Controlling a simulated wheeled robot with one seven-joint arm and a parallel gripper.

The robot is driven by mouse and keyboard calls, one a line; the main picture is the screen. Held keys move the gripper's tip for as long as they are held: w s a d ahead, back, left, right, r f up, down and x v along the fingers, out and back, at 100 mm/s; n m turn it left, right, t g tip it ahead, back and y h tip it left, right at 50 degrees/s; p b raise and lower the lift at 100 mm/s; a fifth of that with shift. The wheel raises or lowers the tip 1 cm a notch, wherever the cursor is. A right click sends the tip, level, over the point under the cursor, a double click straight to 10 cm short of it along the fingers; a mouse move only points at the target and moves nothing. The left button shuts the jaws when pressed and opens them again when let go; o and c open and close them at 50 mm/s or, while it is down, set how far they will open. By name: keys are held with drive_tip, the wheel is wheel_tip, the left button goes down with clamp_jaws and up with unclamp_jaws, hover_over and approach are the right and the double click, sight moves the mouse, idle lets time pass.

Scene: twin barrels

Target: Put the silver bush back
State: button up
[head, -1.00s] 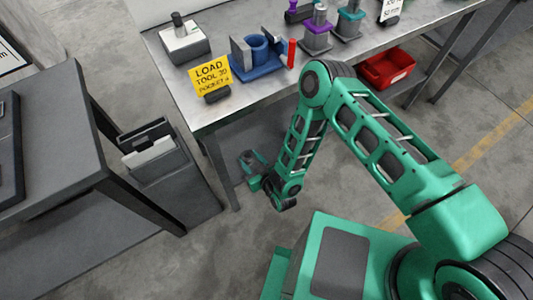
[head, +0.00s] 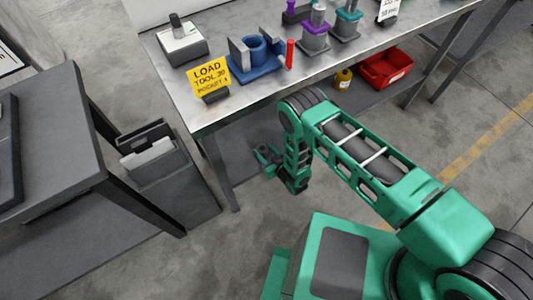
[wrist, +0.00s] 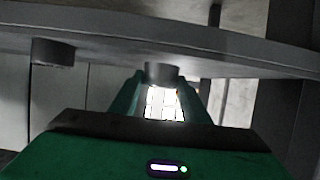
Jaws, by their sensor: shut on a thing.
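My gripper (head: 267,160) is low in front of the table's front edge, to the left of my arm's elbow in the head view. What it holds is too small to make out there. In the wrist view its two green fingers (wrist: 161,96) are shut on a short grey cylinder, which looks like the silver bush (wrist: 161,73). A similar grey cylinder (wrist: 53,52) sits to the left, under a wide grey band. On the table stand a blue fixture (head: 262,68), a purple fixture (head: 316,43) and a teal fixture (head: 345,33), the last two with silver cylinders.
A yellow sign (head: 210,78) reading "LOAD TOOL 20 POCKET 4" stands at the table's front left. A red cylinder (head: 290,53) is beside the blue fixture. A red bin (head: 387,69) and a yellow bottle (head: 343,78) are below the table. A dark bench (head: 50,150) is at left.

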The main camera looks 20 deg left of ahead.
drive_tip(key=shift+f, duration=0.5)
drive_tip(key=o, duration=1.5)
drive_tip(key=shift+c, duration=0.2)
drive_tip(key=v, duration=1.2)
